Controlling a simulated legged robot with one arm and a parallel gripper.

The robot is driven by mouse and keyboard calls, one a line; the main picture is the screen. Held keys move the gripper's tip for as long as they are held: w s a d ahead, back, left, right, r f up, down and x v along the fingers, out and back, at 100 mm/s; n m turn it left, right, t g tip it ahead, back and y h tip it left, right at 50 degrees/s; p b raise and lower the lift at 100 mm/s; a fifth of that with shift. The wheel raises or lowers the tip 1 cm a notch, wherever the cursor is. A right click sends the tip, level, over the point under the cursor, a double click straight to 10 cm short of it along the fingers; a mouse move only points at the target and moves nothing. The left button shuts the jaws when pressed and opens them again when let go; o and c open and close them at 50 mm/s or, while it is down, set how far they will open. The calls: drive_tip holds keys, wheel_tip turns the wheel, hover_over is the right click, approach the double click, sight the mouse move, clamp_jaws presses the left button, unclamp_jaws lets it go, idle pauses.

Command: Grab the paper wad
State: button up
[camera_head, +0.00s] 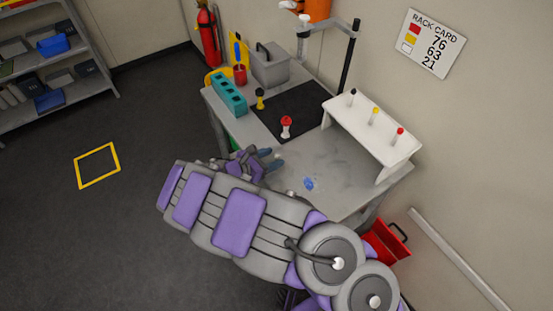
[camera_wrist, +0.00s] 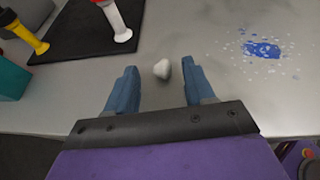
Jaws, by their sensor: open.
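The paper wad (camera_wrist: 161,69) is a small whitish crumpled lump on the grey bench top. In the wrist view it lies between the tips of my gripper (camera_wrist: 159,80), with a gap to each blue finger. My gripper is open and empty, and I cannot tell its exact height above the bench. In the head view my gripper (camera_head: 271,158) is at the near left edge of the bench (camera_head: 335,165), and I cannot make out the wad there.
A teal block (camera_head: 229,95) stands left. A blue spill (camera_head: 309,183) lies right of my gripper. A white rack (camera_head: 372,138) stands at the right.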

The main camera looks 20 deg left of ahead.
drive_tip(key=shift+w+d+f, duration=0.1)
drive_tip(key=shift+w+f, duration=0.1)
drive_tip(key=shift+w, duration=0.1)
drive_tip(key=shift+d, duration=0.1)
drive_tip(key=shift+d, duration=0.1)
drive_tip(key=shift+w, duration=0.1)
drive_tip(key=shift+c, duration=0.5)
drive_tip(key=shift+d, duration=0.2)
drive_tip(key=c, duration=0.4)
drive_tip(key=shift+a, duration=0.15)
clamp_jaws()
